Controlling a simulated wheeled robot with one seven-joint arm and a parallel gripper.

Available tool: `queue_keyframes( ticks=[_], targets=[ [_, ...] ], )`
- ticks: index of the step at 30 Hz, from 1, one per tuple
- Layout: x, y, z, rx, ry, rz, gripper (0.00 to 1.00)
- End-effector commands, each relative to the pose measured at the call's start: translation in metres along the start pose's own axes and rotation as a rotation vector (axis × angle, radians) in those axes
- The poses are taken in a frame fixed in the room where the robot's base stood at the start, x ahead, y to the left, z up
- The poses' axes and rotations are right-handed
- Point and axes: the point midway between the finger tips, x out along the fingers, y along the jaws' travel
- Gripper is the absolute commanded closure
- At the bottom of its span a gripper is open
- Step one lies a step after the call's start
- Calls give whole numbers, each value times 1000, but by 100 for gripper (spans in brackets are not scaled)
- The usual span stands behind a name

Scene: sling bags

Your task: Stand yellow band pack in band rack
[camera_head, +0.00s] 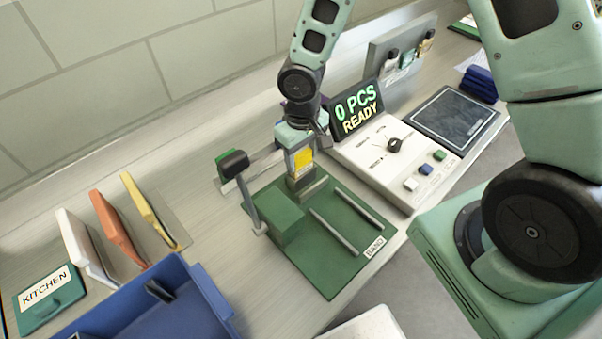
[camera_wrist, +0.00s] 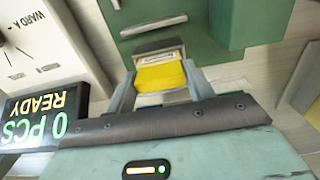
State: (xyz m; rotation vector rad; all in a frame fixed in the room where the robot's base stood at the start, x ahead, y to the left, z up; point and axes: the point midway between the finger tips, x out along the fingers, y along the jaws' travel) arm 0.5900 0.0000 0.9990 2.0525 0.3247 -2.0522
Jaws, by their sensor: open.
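The yellow band pack (camera_head: 303,160) stands at the far end of the green band rack (camera_head: 335,268), beside its raised green block (camera_head: 279,216). The rack has parallel grey rods on its base and a BAND label at its front edge. My gripper (camera_head: 300,165) points down over the pack, and its open fingers lie on either side of it. In the wrist view the yellow band pack (camera_wrist: 161,77) shows between the fingers of my gripper (camera_wrist: 158,84). The pack's lower part is partly hidden, so I cannot tell exactly how it rests.
A white control box (camera_head: 390,165) with a "0 PCS READY" display (camera_head: 357,111) stands right of the rack. A black-handled lever (camera_head: 235,163) stands close on its left. A blue bin (camera_head: 190,318) and upright white, orange and yellow boards (camera_head: 118,228) are farther left.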

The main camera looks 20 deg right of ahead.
Motion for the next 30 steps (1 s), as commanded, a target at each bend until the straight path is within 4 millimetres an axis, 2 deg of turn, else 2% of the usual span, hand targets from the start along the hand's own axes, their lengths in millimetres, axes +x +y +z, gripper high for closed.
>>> queue_keyframes(
  ticks=[6, 9, 10, 17, 30],
  targets=[
    [0, 0, 0, 0, 0, 0, 47],
    [0, 0, 0, 0, 0, 0, 75],
    [0, 0, 0, 0, 0, 0, 77],
    [-3, 0, 0, 0, 0, 0, 77],
    [-20, 0, 0, -2, 0, 0, 77]
  ],
)
